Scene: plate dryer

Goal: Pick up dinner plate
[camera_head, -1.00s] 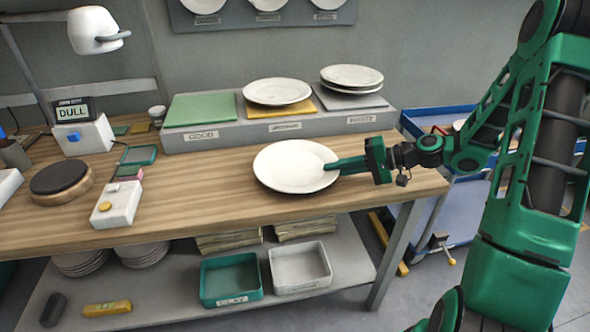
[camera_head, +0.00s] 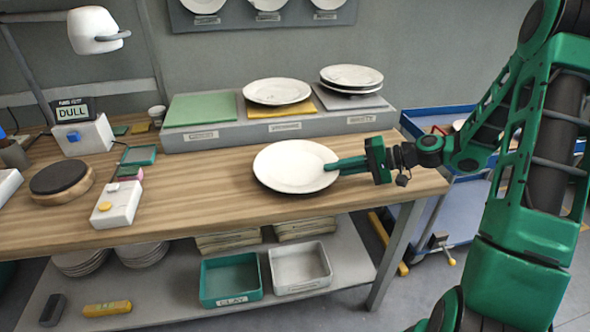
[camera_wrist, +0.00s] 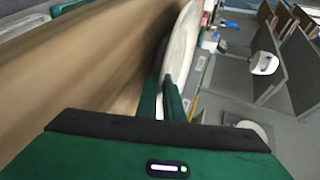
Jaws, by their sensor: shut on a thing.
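My green gripper (camera_head: 338,166) reaches in from the right and is shut on the plate's right rim. In the wrist view the plate (camera_wrist: 181,47) appears nearly edge-on, with its rim between the two green fingers (camera_wrist: 167,95). I cannot tell whether the plate's underside touches the table.
A raised grey stand (camera_head: 222,140) behind holds a green mat (camera_head: 201,108), one plate on a yellow mat (camera_head: 277,91) and stacked plates (camera_head: 351,76). A white box with buttons (camera_head: 116,204) and a round turntable (camera_head: 61,180) are at left. Bare tabletop lies left of the plate.

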